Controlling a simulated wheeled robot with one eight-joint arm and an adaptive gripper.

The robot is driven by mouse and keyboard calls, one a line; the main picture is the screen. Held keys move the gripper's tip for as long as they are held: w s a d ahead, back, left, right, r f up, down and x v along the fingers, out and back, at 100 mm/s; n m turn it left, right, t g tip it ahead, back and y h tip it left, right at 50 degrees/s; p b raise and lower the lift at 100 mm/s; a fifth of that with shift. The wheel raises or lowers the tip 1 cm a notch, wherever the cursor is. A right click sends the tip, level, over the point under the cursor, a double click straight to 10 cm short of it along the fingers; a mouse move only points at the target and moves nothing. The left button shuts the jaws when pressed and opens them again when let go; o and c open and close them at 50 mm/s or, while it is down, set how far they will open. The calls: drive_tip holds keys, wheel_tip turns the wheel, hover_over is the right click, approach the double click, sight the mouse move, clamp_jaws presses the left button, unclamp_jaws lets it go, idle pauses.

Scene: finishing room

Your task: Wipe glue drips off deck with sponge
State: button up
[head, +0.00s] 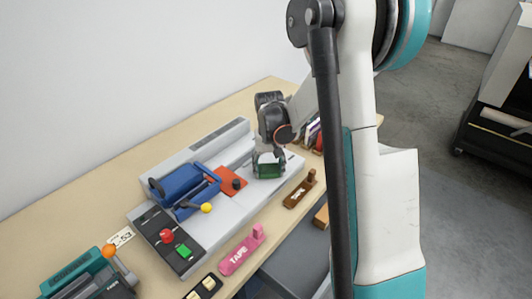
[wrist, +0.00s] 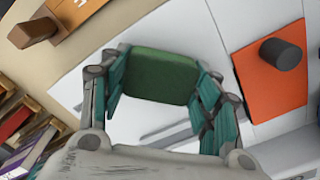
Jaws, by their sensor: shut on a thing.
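My gripper (head: 268,158) is shut on a green sponge (head: 269,171), low over the right part of the pale grey deck (head: 228,213). In the wrist view, the sponge (wrist: 160,77) sits between the two teal-padded fingers of my gripper (wrist: 158,82), with the deck (wrist: 190,38) behind it. I cannot tell if the sponge touches the deck. I cannot make out glue drips on the deck in either view; the sponge and fingers hide part of it.
An orange plate (head: 230,181) with a dark knob lies left of the sponge. A blue clamp unit (head: 185,187) with a yellow-knobbed lever stands farther left. A brown wooden-handled tool (head: 300,192) and a pink tape holder (head: 241,252) lie along the front. Books (wrist: 30,140) stand beyond the deck.

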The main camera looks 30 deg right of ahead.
wheel_tip(320, 180, up, 3)
drive_tip(key=shift+f+p, duration=0.15)
drive_tip(key=shift+p, duration=0.55)
drive_tip(key=shift+r, duration=0.4)
drive_tip(key=shift+a+r+p, duration=0.15)
drive_tip(key=shift+r+p, duration=1.55)
drive_tip(key=shift+r, duration=0.65)
